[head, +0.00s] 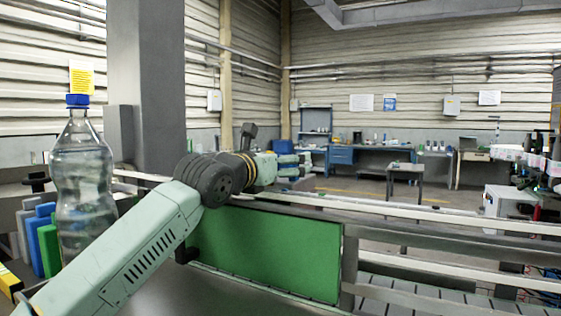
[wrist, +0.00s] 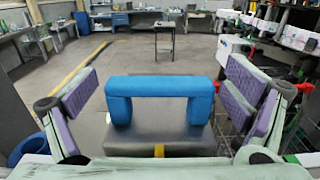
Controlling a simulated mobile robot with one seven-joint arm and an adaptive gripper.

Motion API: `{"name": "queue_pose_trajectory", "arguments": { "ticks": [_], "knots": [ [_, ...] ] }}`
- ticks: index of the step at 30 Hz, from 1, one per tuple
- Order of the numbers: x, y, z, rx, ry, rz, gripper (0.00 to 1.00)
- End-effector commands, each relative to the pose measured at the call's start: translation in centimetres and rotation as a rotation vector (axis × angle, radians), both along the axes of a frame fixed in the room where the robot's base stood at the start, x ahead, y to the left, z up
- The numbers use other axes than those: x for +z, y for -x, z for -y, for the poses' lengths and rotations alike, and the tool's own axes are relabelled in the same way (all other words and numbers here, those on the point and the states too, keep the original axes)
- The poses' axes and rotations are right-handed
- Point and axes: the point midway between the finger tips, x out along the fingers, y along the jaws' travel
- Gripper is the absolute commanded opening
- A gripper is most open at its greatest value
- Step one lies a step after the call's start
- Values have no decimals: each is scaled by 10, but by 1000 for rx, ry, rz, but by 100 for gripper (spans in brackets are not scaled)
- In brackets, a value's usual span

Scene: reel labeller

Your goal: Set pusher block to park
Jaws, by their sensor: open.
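A blue bridge-shaped handle (wrist: 160,87) stands on a dark grey block (wrist: 158,135) in the middle of the wrist view; this looks like the pusher block. A small yellow mark (wrist: 159,151) shows on the block's near part. My gripper (wrist: 160,82) is open, with one purple-padded finger to the left of the handle and one to the right. No park marking can be picked out.
A green panel (head: 265,250) hangs below a rail in front of my arm in the head view. A large clear bottle with a blue cap (head: 82,180) stands at the left, close to my arm. A grey column (head: 146,90) rises behind. Workbenches (head: 360,157) stand far back.

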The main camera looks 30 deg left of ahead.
Motion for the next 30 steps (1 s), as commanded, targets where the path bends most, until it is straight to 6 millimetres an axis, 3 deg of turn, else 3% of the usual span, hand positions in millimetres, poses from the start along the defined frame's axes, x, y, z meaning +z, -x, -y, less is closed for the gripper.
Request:
{"name": "queue_pose_trajectory", "arguments": {
  "ticks": [2,30],
  "knots": [
    [0,0,0,0,0,0,94],
    [0,0,0,-1,0,1,32]
  ]
}}
